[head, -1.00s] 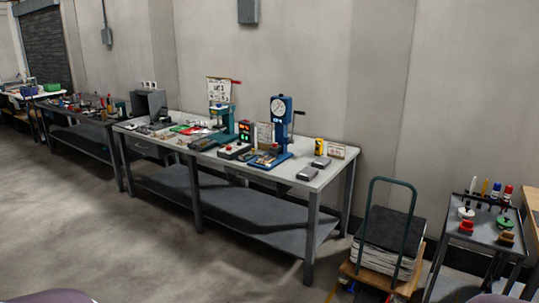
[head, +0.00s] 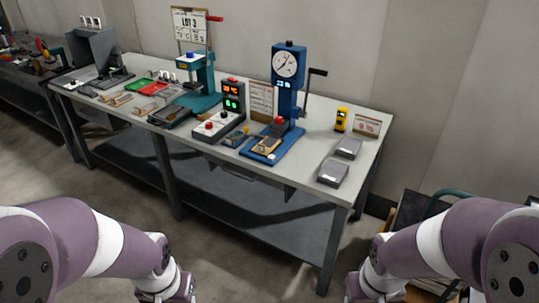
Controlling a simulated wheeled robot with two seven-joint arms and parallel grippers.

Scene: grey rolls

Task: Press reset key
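No key's label is readable, so I cannot tell which one is the reset key. A low control box (head: 217,131) with a red button (head: 208,126) and a pale button (head: 223,114) sits at the front of the workbench (head: 230,162). A dark display box (head: 233,98) with red and green lit readouts stands behind it. A blue press (head: 287,95) with a round gauge, a small lit display and a side lever stands to the right. My two arms reach in at the bottom left and bottom right, short of the bench. Their gripper fingers are below the frame.
A teal press (head: 200,82), green tray (head: 139,84) and red tray (head: 153,89) are on the bench's left. A yellow device (head: 341,119) and two grey blocks (head: 348,147) (head: 333,172) are on its right. Bare floor lies in front; a cart stands at lower right.

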